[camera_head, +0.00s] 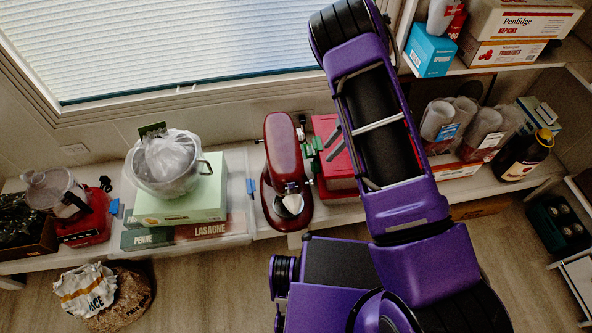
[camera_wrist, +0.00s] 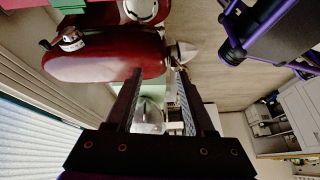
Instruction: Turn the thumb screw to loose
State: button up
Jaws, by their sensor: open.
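A dark red stand mixer (camera_head: 284,165) stands on the counter below the window. In the wrist view the mixer (camera_wrist: 105,58) lies across the upper left. A small silver knob (camera_wrist: 72,38) with red and black marks shows on its side; I take it for the thumb screw, but its setting is too small to read. My gripper (camera_wrist: 159,74) is open and empty, its two fingers apart at the mixer's near edge. The knob is off to the left, outside the fingers. A silver cone (camera_wrist: 184,54) on the mixer is close to the right fingertip. Contact cannot be told.
A red box (camera_head: 336,155) and green items stand right of the mixer. The floor in front is mostly open.

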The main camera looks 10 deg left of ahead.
jog(key=d+r+n+h, duration=0.1)
jog(key=d, duration=0.1)
jog(key=b, duration=0.3)
send_near(309, 183)
jog(key=w+x, duration=0.1)
jog(key=x, duration=0.6)
jog(key=shift+s+d+f, duration=0.2)
jog(key=shift+d+f, duration=0.05)
jog(key=shift+f, duration=0.05)
grip_shut()
